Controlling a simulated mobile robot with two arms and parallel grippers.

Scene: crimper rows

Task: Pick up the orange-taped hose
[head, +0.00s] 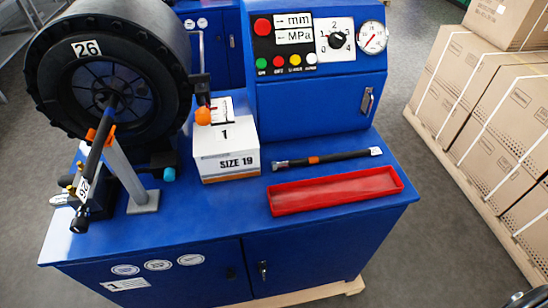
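A short black hose (345,156) with a band of orange tape (313,160) lies on the blue bench top (225,212), behind the red tray. It has a metal fitting at its left end and a white tag at its right end. Nothing holds it. A dark part, which looks like my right gripper (525,299), just enters at the bottom right corner, far from the hose. It is cut off by the frame edge, so its opening is hidden. My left gripper is not in view.
An empty red tray (387,192) lies in front of the hose. A white SIZE 19 box (228,165) stands left of it. Strapped cartons (480,90) stand right, across open floor.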

